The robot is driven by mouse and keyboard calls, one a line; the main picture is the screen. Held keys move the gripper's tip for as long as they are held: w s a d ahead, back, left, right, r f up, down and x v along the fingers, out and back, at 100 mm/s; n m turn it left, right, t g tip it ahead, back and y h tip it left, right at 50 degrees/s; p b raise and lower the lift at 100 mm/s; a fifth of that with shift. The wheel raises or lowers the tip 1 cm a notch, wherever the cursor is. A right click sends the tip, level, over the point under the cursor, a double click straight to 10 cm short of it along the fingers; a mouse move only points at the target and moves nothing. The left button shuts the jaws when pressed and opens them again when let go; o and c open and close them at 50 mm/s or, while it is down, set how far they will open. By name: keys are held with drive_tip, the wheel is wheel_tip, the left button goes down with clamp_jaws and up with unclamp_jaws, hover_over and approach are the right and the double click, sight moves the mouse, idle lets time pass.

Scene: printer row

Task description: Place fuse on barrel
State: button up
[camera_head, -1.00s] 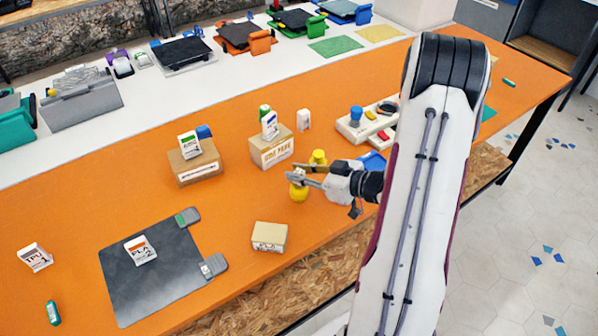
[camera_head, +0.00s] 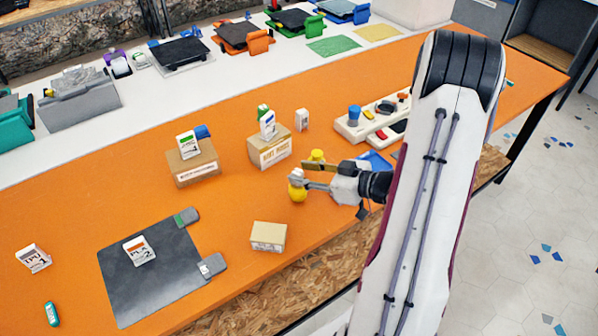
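My gripper (camera_head: 298,174) reaches in from the right, low over the front part of the orange table, its fingers pointing left. A rounded yellow object (camera_head: 298,193) is right at and below the fingertips, partly hidden by them. I cannot tell whether the fingers grip it or only stand over it. A second yellow piece (camera_head: 317,156) shows just behind the fingers. I cannot tell which of these is the barrel. A small teal capsule (camera_head: 52,313), possibly a fuse, lies at the front left of the table.
Two cardboard boxes (camera_head: 193,168) (camera_head: 283,148) with cards on them stand behind the gripper. A beige box (camera_head: 268,238) is in front. A dark mat (camera_head: 120,290) with a PLA card lies left. A control panel (camera_head: 350,130) stands back right. The orange table (camera_head: 215,245) is clear between them.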

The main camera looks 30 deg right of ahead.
drive_tip(key=v, duration=0.9)
drive_tip(key=shift+s, duration=0.3)
drive_tip(key=shift+r, duration=0.1)
drive_tip(key=shift+w+d, duration=0.1)
drive_tip(key=w+d+r+g+h, duration=0.2)
drive_tip(key=w+d+r+h, duration=0.1)
drive_tip(key=w+r+h, duration=0.35)
drive_tip(key=s+a+r+m+g+h, duration=0.1)
drive_tip(key=a+r+m+h, duration=0.25)
drive_tip(key=r, duration=0.45)
drive_tip(key=s+a+r+m+g+y, duration=0.1)
drive_tip(key=s+a+g+y, duration=0.3)
drive_tip(key=s+a, duration=1.6)
drive_tip(key=a+r, duration=0.1)
drive_tip(key=a, duration=0.3)
drive_tip(key=shift+r+y, duration=0.15)
drive_tip(key=shift+y, duration=0.15)
